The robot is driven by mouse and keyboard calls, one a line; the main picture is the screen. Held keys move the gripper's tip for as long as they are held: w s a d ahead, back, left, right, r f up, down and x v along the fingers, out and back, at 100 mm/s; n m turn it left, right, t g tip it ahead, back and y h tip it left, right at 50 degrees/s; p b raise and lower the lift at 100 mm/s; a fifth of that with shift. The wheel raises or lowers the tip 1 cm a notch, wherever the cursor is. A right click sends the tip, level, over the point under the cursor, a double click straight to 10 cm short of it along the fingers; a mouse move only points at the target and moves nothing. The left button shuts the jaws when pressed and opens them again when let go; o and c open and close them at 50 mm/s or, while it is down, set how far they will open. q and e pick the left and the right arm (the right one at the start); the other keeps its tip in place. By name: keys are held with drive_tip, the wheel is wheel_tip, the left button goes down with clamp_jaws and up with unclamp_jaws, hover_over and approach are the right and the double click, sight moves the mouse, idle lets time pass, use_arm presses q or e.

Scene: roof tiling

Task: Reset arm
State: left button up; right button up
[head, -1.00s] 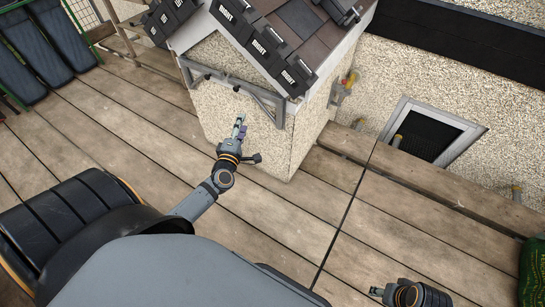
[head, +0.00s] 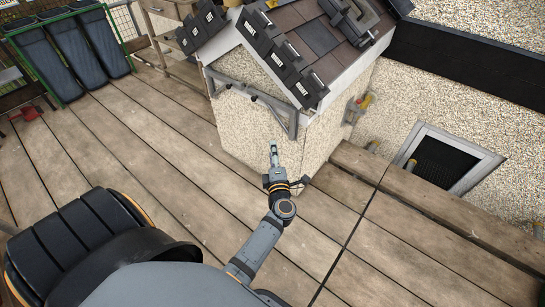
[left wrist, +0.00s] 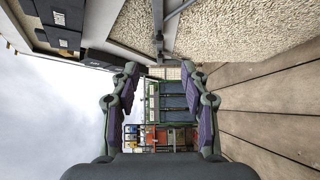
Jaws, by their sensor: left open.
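My left gripper (head: 273,150) is in front of the pebble-dashed wall of the small roofed block (head: 245,125) in the head view. In the left wrist view its two fingers (left wrist: 160,95) stand wide apart with nothing between them. Dark tiles (head: 283,58) lie on the sloping roof above and beyond the gripper. Tiles also show at the upper left of the left wrist view (left wrist: 60,18). My right gripper does not show in either current view.
Wooden planks (head: 150,150) form the floor, largely clear. A green rack with dark panels (head: 50,65) stands at the upper left. A grey metal bracket (head: 250,95) crosses the block's wall. A framed dark opening (head: 445,162) is at the right.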

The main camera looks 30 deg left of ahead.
use_arm(q)
drive_tip(key=shift+s+r, duration=0.1)
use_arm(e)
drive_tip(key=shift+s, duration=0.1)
